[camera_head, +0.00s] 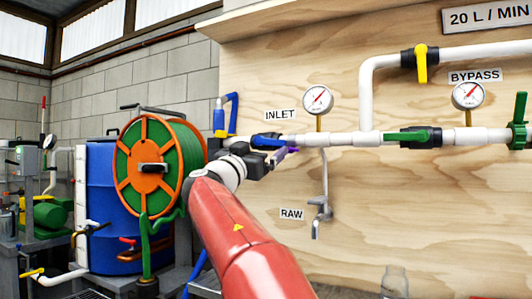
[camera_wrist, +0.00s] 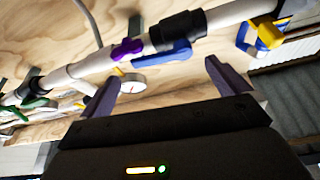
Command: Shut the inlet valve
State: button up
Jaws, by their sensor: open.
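The inlet valve is a black body with a blue lever on the white pipe, below the INLET label (camera_head: 280,115). In the wrist view its black body (camera_wrist: 180,37) and blue lever (camera_wrist: 165,53) show clearly, the lever lying along the pipe. In the head view the valve (camera_head: 265,138) is partly hidden behind my gripper (camera_head: 272,160). In the wrist view my gripper (camera_wrist: 160,82) is open, its two fingers spread below the lever, with nothing between them. The fingers look apart from the lever; the exact distance cannot be told.
A purple handle (camera_wrist: 127,48) sits on the pipe beside the blue lever. A blue-and-yellow fitting (camera_head: 228,114) stands left of the valve. A gauge (camera_head: 317,100) and RAW tap (camera_head: 320,210) are right. Farther right are green-handled (camera_head: 408,137) and yellow-handled (camera_head: 421,65) valves.

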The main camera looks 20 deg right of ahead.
jog(key=shift+s+a+f, duration=0.25)
jog(key=shift+s+a, duration=0.15)
jog(key=shift+a, duration=0.15)
